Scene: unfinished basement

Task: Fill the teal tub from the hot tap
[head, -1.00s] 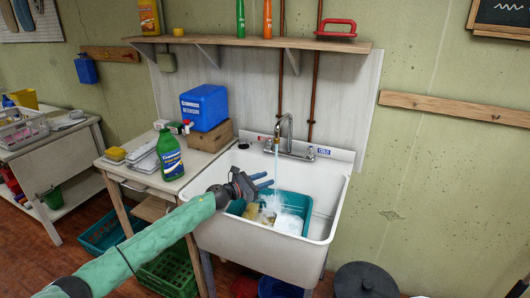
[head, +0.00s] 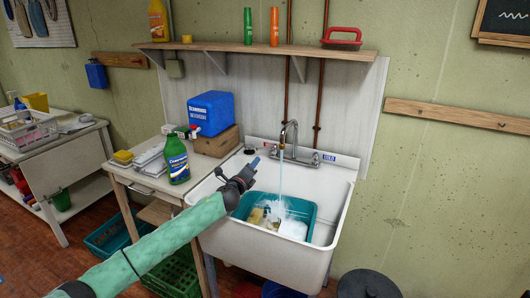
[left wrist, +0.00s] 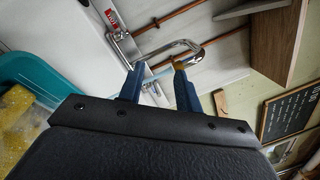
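The teal tub (head: 311,217) sits in the white sink. It holds a yellow sponge (head: 256,216) and white foam or dishes, and water. The chrome tap (head: 291,129) is running; its stream (head: 281,178) falls into the tub. A blue COLD label (head: 328,157) marks the right side; a red label (left wrist: 112,18) shows by the tap base in the left wrist view. The left handle is hard to make out. My left gripper (head: 250,170) is above the sink's left part, left of the stream. Its blue fingers (left wrist: 160,85) are apart with nothing gripped. My right gripper is out of view.
A shelf (head: 250,48) runs above the tap. A dark lidded bin (head: 366,285) is at the lower right.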

